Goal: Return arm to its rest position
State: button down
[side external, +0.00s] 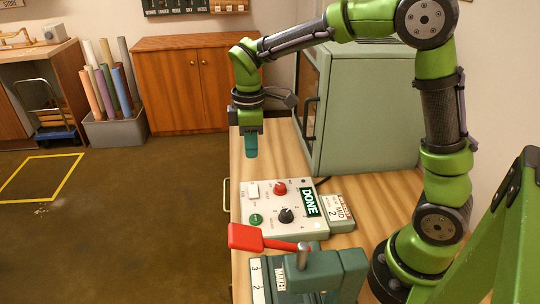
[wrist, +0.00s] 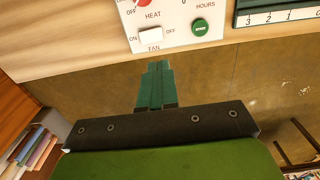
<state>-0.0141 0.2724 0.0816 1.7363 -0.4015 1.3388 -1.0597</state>
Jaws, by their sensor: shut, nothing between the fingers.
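My green arm reaches over the wooden table, and my gripper (side external: 251,146) hangs pointing down above the table's far left edge. Its teal fingers are shut with nothing between them; they also show closed together in the wrist view (wrist: 155,86). The gripper is apart from the white control panel (side external: 286,208), which lies nearer the camera on the table. The panel has red, black and green knobs, a white switch and a "DONE" label. In the wrist view the panel (wrist: 175,40) is at the top, beyond the fingertips.
A grey-green cabinet (side external: 371,105) stands on the table (side external: 385,190) behind the panel. A teal device with a red-handled lever (side external: 247,237) is at the front. A wooden cupboard (side external: 182,85) and a bin of coloured rolls (side external: 115,128) stand beyond. The floor left of the table is open.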

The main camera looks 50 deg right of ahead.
jog(key=shift+s+a+r, duration=0.1)
jog(key=shift+r, duration=0.8)
jog(key=s+r+m+t+y, duration=0.1)
jog(key=s+r+m+t, duration=0.1)
jog(key=s+m, duration=0.4)
jog(key=s+r+m+t+y, duration=0.1)
jog(key=s+r+m+t, duration=0.2)
jog(key=s, duration=0.7)
jog(key=m+t, duration=0.2)
jog(key=m, duration=0.2)
jog(key=shift+s+r, duration=0.2)
jog(key=shift+r, duration=0.05)
